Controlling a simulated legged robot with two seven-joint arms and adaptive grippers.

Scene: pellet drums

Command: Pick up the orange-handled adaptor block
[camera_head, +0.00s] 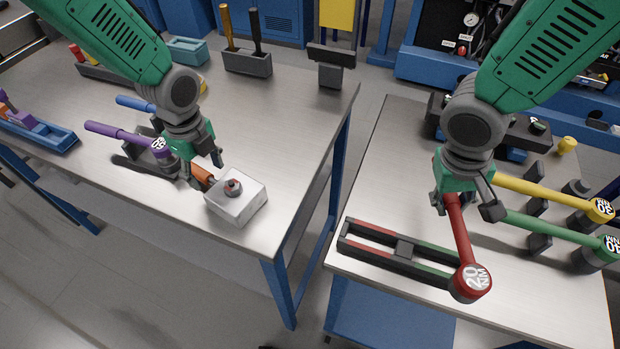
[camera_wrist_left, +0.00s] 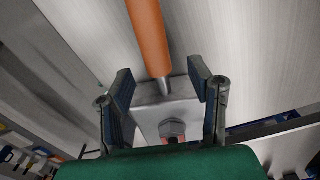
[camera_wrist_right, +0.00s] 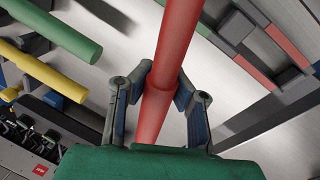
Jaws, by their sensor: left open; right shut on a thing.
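The adaptor block (camera_head: 236,199) is a pale metal block with a bolt on top and an orange handle (camera_head: 201,175). It sits near the front right corner of the left table. In the left wrist view the orange handle (camera_wrist_left: 149,38) runs up from the block (camera_wrist_left: 165,112). My left gripper (camera_head: 202,160) is over the handle; in its wrist view the open fingers (camera_wrist_left: 162,88) stand on either side of the handle's lower end and the block. My right gripper (camera_head: 461,202) is shut on a red-handled tool (camera_head: 463,240), its round head marked 20.
A purple-handled tool (camera_head: 115,131) and a blue handle (camera_head: 135,103) lie close left of my left gripper. A red and green rack (camera_head: 403,249) is below the red tool. Yellow (camera_head: 540,190) and green (camera_head: 545,226) tools rest at right. A gap separates the tables.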

